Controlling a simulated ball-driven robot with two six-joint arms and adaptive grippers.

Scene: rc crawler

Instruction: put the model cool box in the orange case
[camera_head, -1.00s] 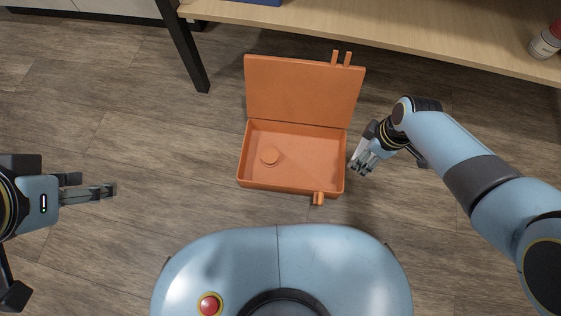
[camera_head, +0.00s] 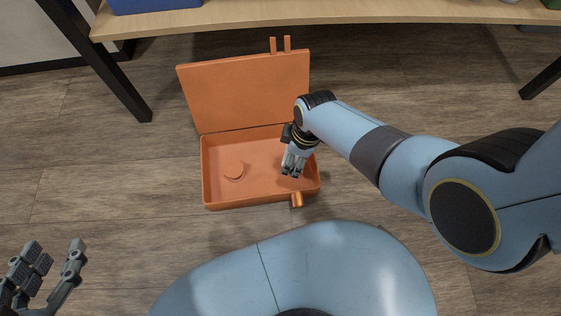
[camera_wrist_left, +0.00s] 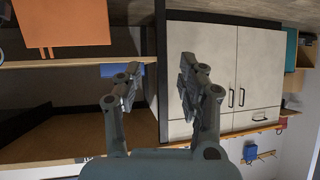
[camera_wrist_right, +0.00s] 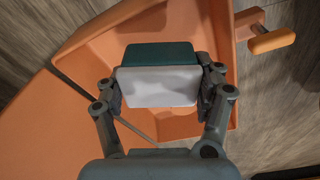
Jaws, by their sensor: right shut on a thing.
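The orange case (camera_head: 218,190) stands open on the floor in the head view, its lid (camera_head: 250,90) raised at the back. My right gripper (camera_head: 292,170) is over the right part of the case. In the right wrist view my right gripper (camera_wrist_right: 165,90) is shut on the model cool box (camera_wrist_right: 158,87), a small block with a white face and a dark green part. The case (camera_wrist_right: 80,65) is beneath it there. My left gripper (camera_head: 55,265) is open and empty at the lower left, also in the left wrist view (camera_wrist_left: 160,85).
A wooden bench (camera_head: 350,14) with dark legs runs behind the case, with a blue thing (camera_head: 150,4) on it. White cabinets (camera_wrist_left: 225,75) show in the left wrist view. The floor left of the case is clear.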

